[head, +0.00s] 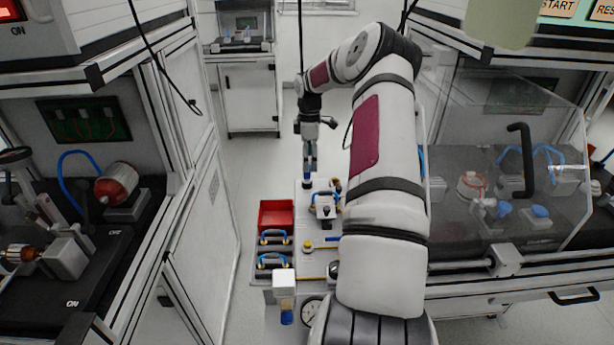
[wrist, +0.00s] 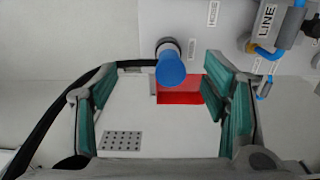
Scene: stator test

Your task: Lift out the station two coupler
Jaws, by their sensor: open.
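My gripper (head: 309,170) hangs pointing down over the far end of the white cart top in the head view. In the head view the gripper partly hides this spot.
A red bin (head: 276,214) and blue-handled pieces (head: 272,261) sit at the cart's left. A fixture marked LINE (wrist: 268,22) stands right of the blue piece. A clear-covered bench (head: 505,190) is at right; a dark-topped bench (head: 95,250) is at left.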

